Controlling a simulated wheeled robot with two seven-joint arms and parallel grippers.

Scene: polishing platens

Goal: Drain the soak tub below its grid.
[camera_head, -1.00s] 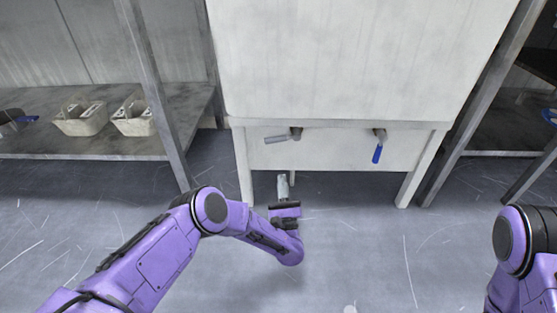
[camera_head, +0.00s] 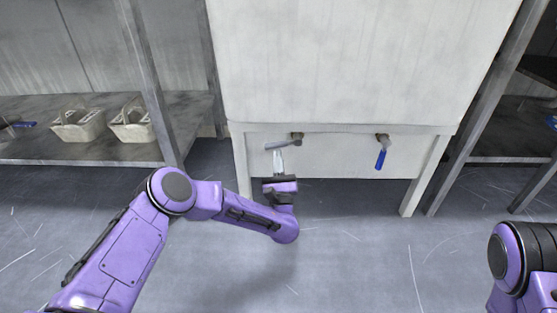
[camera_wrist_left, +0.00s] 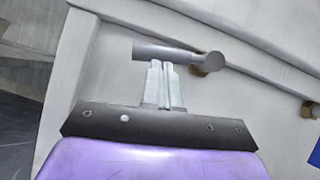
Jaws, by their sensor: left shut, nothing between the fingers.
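The soak tub (camera_head: 350,70) is a large pale box on legs. Two valves show on its lower front: a grey-handled one (camera_head: 283,143) at the left and a blue-handled one (camera_head: 381,155) at the right. The grey handle lies sideways and the blue one hangs downward. My left gripper (camera_head: 278,152) is shut and empty just below the grey handle. In the left wrist view its fingertips (camera_wrist_left: 159,63) meet at the lower edge of the grey handle (camera_wrist_left: 165,53); I cannot tell if they touch. My right gripper is out of view. The grid is not visible.
Two grey baskets (camera_head: 78,127) stand on the left shelf (camera_head: 80,150). A metal post (camera_head: 150,85) rises left of the tub, and a slanted post (camera_head: 478,110) stands at its right. The floor in front is clear.

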